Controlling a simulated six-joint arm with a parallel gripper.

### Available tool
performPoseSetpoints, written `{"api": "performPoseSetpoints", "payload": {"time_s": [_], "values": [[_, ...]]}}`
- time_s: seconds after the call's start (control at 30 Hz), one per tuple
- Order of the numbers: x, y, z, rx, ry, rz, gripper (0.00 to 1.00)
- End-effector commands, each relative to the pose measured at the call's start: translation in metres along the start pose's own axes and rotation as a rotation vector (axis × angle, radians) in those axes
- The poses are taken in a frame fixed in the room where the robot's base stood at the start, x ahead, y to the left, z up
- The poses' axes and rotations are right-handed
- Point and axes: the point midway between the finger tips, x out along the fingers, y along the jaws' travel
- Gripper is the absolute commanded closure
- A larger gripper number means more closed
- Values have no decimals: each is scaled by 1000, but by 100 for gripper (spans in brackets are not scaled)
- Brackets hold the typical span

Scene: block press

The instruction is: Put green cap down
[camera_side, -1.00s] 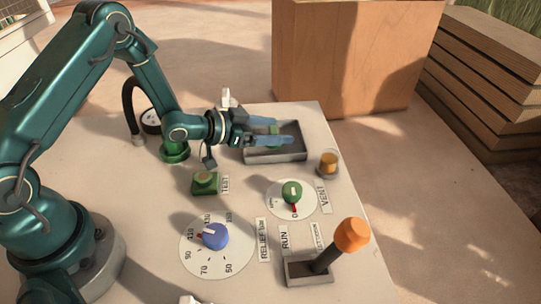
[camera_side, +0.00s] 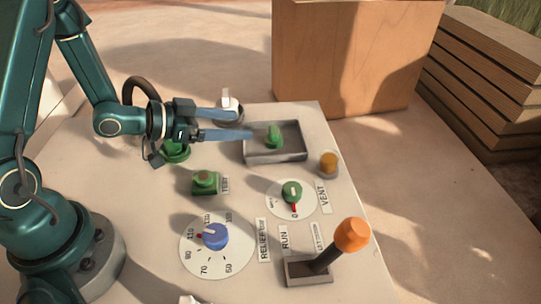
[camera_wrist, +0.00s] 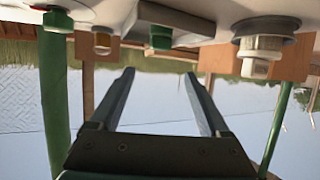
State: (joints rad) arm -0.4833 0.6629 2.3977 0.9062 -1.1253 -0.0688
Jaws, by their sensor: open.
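The green cap (camera_side: 273,136) stands in the shallow grey tray (camera_side: 292,155) at the back of the panel. My gripper (camera_side: 244,124) is open and empty, to the left of the cap, with its blue fingers pointing towards the tray. In the wrist view, my gripper's fingers (camera_wrist: 159,75) are spread with nothing between them. The cap (camera_wrist: 160,38) shows there near the top, by the tray (camera_wrist: 182,19), beyond the fingertips.
A white-handled fitting (camera_side: 226,98) stands behind the fingers. A green button (camera_side: 206,182), blue dial knob (camera_side: 214,236), green vent knob (camera_side: 292,191), amber lamp (camera_side: 329,163) and orange-topped lever (camera_side: 352,235) stand on the panel. A wooden box (camera_side: 355,60) stands behind.

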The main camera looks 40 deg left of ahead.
Motion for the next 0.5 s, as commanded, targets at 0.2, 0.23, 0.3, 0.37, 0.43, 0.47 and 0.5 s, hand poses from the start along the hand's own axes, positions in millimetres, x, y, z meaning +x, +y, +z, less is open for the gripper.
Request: {"api": "performPoseSetpoints", "payload": {"time_s": [0.2,0.23,0.3,0.37,0.43,0.47,0.5], "values": [[-15,-1,-1,9,-8,-8,20],[-15,-2,-1,18,-17,-16,20],[-16,-7,-2,48,-54,-47,20],[-17,-14,-5,81,-101,-92,20],[-22,-24,-10,116,-168,-162,20],[-25,-28,-12,126,-197,-195,20],[-30,-32,-16,135,-236,-239,20]]}}
